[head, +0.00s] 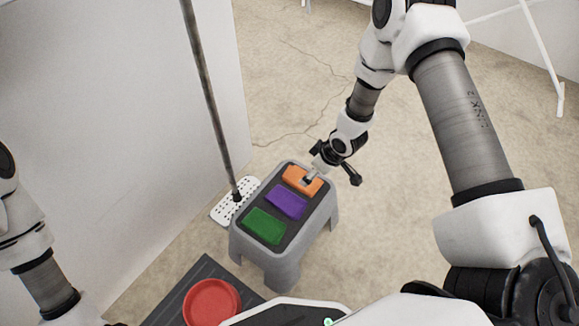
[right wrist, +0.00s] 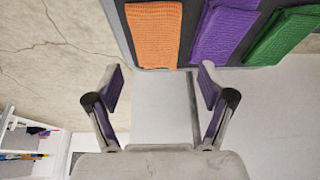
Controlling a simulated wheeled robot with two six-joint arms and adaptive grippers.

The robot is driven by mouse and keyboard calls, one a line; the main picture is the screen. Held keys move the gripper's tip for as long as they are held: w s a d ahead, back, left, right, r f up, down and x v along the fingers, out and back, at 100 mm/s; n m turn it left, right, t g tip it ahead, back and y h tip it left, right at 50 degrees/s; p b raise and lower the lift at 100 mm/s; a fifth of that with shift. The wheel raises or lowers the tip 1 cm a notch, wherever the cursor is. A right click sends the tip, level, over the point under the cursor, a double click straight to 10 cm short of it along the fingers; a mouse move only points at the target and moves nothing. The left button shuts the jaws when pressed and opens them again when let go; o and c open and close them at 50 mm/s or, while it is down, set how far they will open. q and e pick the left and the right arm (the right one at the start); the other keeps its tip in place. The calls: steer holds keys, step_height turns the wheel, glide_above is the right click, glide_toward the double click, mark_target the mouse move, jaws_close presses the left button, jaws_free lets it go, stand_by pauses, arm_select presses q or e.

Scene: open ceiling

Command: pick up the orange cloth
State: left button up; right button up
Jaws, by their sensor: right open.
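The orange cloth (head: 295,176) lies flat at the far end of a grey stool's dark top (head: 257,205). In the right wrist view the orange cloth (right wrist: 153,35) is ahead of the fingers, apart from them. My left gripper is out of view; only part of the left arm shows at the left edge.
A purple cloth (head: 286,203) and a green cloth (head: 265,226) lie beside the orange one on the stool. A mop pole (head: 207,90) stands left of the stool against a white wall. A red round bowl (head: 211,301) sits on a dark mat in front. Floor right of the stool is clear.

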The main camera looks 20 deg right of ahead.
steer(key=shift+w+f, duration=0.3)
steer(key=shift+f, duration=0.15)
steer(key=shift+a+f+b, duration=0.15)
steer(key=shift+f+b, duration=0.2)
steer(key=shift+b, duration=0.15)
steer(key=b+x, duration=0.3)
steer(key=x, duration=0.3)
steer(key=shift+w+b, duration=0.2)
steer(key=shift+b, duration=0.15)
steer(key=shift+r, duration=0.2)
steer(key=c, duration=1)
step_height(320, 180, up, 28)
steer(key=p, duration=1.6)
steer(key=shift+p, duration=0.4)
